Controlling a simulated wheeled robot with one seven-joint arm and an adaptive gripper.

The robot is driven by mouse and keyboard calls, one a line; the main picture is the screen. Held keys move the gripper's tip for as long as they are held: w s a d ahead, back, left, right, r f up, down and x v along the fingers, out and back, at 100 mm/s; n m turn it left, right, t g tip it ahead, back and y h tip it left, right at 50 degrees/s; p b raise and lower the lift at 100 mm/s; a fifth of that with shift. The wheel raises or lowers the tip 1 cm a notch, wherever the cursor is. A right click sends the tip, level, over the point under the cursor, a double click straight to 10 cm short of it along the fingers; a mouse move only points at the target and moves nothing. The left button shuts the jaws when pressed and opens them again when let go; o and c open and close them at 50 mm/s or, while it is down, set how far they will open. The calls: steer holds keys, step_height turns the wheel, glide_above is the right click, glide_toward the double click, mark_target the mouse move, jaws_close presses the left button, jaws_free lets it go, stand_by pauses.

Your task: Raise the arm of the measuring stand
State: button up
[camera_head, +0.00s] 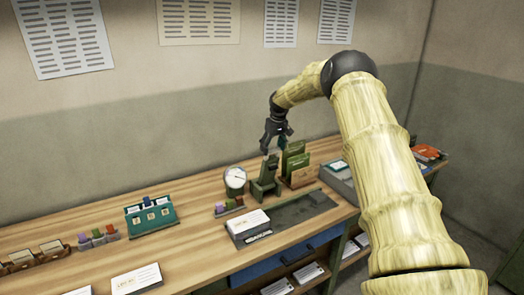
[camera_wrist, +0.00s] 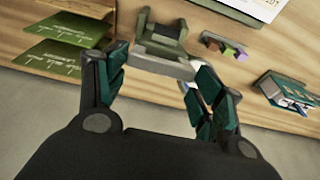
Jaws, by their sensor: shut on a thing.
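The measuring stand, as I take it, is a dark green-grey upright piece (camera_head: 264,184) on the wooden bench, between a round dial and green folders. In the wrist view a grey-green bar of it (camera_wrist: 164,66) lies between my fingertips, with a block behind it. My gripper (camera_head: 272,148) reaches down from above onto the top of the stand. Its two teal-padded fingers (camera_wrist: 160,70) are shut on that bar, one at each end. How far the arm is raised cannot be told. The lower part of the stand is partly hidden in the wrist view.
The round white dial (camera_head: 235,177) stands close on the left, and green folders (camera_head: 294,160) close on the right. A card stack (camera_head: 248,222) and a dark mat (camera_head: 304,208) lie in front. A teal card holder (camera_head: 151,216) is farther left. The air above is clear.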

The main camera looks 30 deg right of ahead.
steer(key=shift+w, duration=0.15)
steer(key=o, duration=1.1)
steer(key=shift+r, duration=0.1)
steer(key=o, duration=0.3)
steer(key=shift+w, duration=0.1)
steer(key=shift+o, duration=0.2)
steer(key=shift+w+d+f, duration=0.1)
steer(key=shift+f, duration=0.2)
steer(key=shift+s+r, duration=0.15)
steer(key=shift+s, duration=0.05)
steer(key=shift+r, duration=0.75)
steer(key=v, duration=1)
steer(key=shift+s+d+r, duration=0.15)
